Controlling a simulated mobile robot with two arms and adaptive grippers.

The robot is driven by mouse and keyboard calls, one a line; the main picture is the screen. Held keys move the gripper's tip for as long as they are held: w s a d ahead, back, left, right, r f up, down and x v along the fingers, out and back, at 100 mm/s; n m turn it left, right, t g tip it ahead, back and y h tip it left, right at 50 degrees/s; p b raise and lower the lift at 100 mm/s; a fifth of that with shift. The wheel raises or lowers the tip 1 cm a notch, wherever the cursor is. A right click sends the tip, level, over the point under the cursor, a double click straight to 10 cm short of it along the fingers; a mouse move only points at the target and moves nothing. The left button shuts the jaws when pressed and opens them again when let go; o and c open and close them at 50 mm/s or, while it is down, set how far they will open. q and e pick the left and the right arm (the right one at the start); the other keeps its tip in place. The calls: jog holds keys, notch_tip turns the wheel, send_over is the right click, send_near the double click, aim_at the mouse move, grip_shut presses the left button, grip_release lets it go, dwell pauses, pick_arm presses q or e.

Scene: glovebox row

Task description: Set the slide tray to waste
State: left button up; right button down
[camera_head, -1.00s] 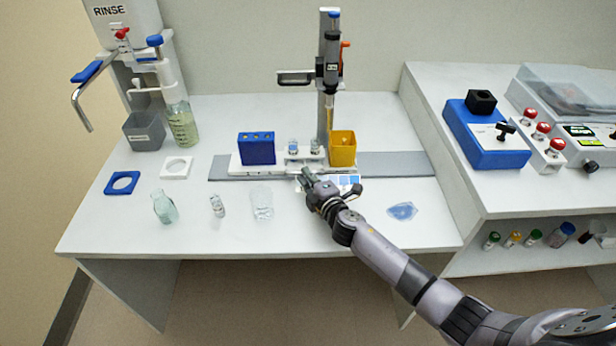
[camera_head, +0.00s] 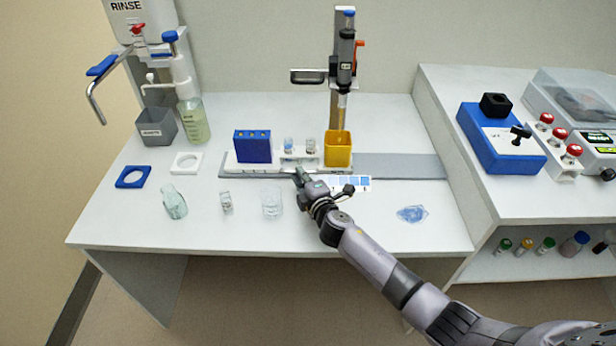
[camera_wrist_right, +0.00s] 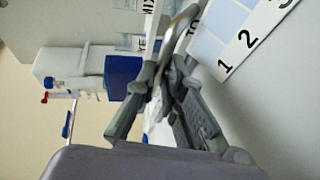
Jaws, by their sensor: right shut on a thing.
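The slide tray (camera_head: 262,169) is a white carriage on a grey rail (camera_head: 400,166) on the bench. It carries a blue block (camera_head: 253,147), small vials (camera_head: 288,145) and a yellow cup (camera_head: 338,148). The tray sits near the rail's left end, with the yellow cup at its right end below the upright dispenser's tip (camera_head: 342,103). My right gripper (camera_head: 300,178) is at the tray's front edge. In the right wrist view its fingers (camera_wrist_right: 165,95) close around a grey curved part, seemingly the tray's handle. The exact contact is partly hidden. My left gripper is out of view.
A numbered card with blue squares (camera_head: 350,183) lies just right of my gripper. Glassware including a beaker (camera_head: 272,205) stands in front of the tray. A blue film-like piece (camera_head: 412,214) lies right. The rail right of the tray is clear.

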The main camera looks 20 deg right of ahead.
jog(key=c, duration=2)
grip_release()
jog(key=shift+a, duration=0.3)
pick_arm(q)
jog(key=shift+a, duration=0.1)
pick_arm(e)
jog(key=shift+o, duration=0.2)
jog(key=shift+d, duration=0.1)
jog(key=v, duration=1.2)
jog(key=shift+f, duration=0.1)
